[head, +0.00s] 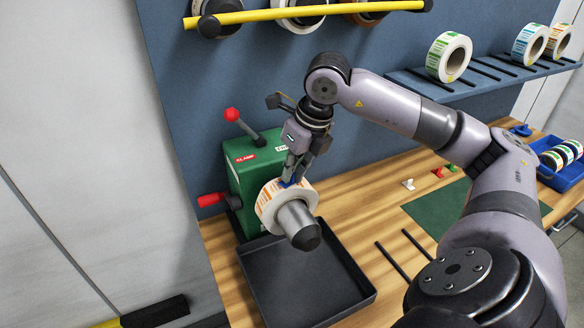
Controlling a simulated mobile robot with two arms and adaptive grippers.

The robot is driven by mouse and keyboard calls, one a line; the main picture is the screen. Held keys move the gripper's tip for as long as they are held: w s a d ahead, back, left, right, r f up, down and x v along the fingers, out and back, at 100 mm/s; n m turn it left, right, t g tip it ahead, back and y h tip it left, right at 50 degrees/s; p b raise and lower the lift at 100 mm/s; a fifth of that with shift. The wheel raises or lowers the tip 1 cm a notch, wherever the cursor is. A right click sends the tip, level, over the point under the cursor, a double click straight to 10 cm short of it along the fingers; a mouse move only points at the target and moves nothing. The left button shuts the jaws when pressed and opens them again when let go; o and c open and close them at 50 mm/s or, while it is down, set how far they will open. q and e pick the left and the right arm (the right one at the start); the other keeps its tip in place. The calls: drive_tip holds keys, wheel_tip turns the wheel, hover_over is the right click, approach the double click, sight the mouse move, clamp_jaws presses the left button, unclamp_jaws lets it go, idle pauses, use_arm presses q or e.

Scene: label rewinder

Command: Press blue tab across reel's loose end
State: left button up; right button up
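The reel (268,203), white with orange print, sits on the metal spindle (295,217) of the green rewinder (262,159). My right gripper (291,176) reaches down to the reel's top edge with its fingers close together. The blue tab (287,184) shows at the fingertips, against the reel's upper rim; the fingers seem shut on it. Whether the tab lies flat across the loose end cannot be told, as the fingers cover part of it. The loose end itself cannot be made out. My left gripper is not in view.
A black tray (305,280) lies below the spindle. Red-knobbed levers (231,115) stick out of the rewinder. White, red and green small pieces (408,184) lie near a green mat (455,208). A blue bin (565,176) with rolls stands right; a shelf (425,88) holds more reels.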

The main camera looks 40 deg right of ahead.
drive_tip(key=o, duration=0.4)
drive_tip(key=shift+w, duration=0.1)
drive_tip(key=shift+r, duration=0.1)
drive_tip(key=shift+r, duration=0.1)
drive_tip(key=v, duration=1.1)
drive_tip(key=shift+s+d+r, duration=0.1)
drive_tip(key=shift+s+r, duration=0.15)
drive_tip(key=shift+r, duration=0.1)
